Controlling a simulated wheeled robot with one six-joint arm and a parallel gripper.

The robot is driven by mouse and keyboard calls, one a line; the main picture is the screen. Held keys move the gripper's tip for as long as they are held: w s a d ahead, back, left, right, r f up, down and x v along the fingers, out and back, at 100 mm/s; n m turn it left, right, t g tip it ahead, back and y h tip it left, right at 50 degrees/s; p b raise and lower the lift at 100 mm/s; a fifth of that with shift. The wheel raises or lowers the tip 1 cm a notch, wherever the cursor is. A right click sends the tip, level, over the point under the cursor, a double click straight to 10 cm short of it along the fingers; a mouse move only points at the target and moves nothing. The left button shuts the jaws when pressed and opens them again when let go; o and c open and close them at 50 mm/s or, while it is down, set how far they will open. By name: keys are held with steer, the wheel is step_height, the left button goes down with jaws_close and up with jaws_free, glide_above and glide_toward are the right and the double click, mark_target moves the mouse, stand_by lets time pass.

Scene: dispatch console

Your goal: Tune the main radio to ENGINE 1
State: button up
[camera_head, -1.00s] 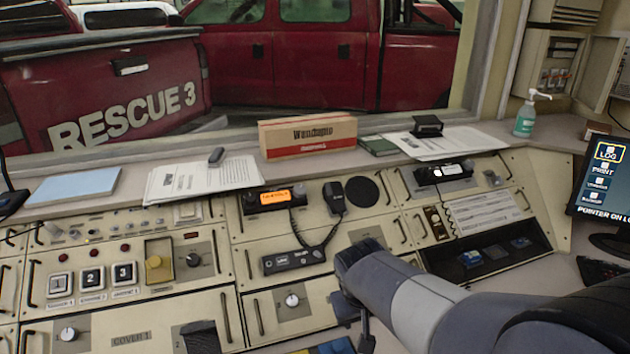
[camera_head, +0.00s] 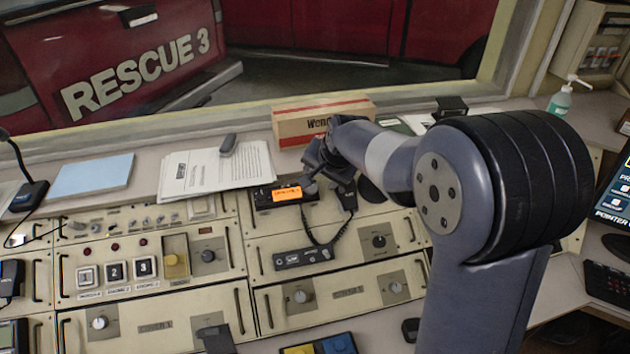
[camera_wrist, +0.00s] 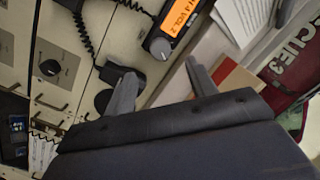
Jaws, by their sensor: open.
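The main radio (camera_head: 286,194) is a black unit with a lit orange display, set at the back of the console. A round knob (camera_wrist: 160,48) sits at the radio's near end in that view. My gripper (camera_head: 314,172) is just right of and above the radio in the head view. In the wrist view my gripper (camera_wrist: 161,72) is open and empty, its fingers pointing towards the knob's end of the radio. I cannot tell the exact gap to the knob.
A handset (camera_head: 346,193) with a coiled cord hangs right of the radio, close to my gripper. A cardboard box (camera_head: 290,124) and papers (camera_head: 213,171) lie on the ledge behind. A monitor (camera_head: 614,200) stands at the far right. Numbered buttons (camera_head: 116,271) are at left.

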mark_target(312, 188)
steer(key=p+x, duration=0.1)
steer(key=x, duration=0.7)
steer(key=shift+f, duration=0.15)
steer(key=c, duration=1)
steer(key=shift+o, duration=0.2)
steer(key=shift+f+n+b, duration=0.15)
steer(key=shift+n+b, duration=0.65)
steer(key=shift+b, duration=0.05)
steer(key=shift+r+n, duration=0.2)
steer(key=shift+n, duration=0.2)
steer(key=o, duration=1)
steer(key=shift+c, duration=0.2)
steer(key=b+v, duration=0.1)
steer(key=v, duration=0.9)
steer(key=shift+r+b, duration=0.3)
steer(key=shift+r, duration=0.1)
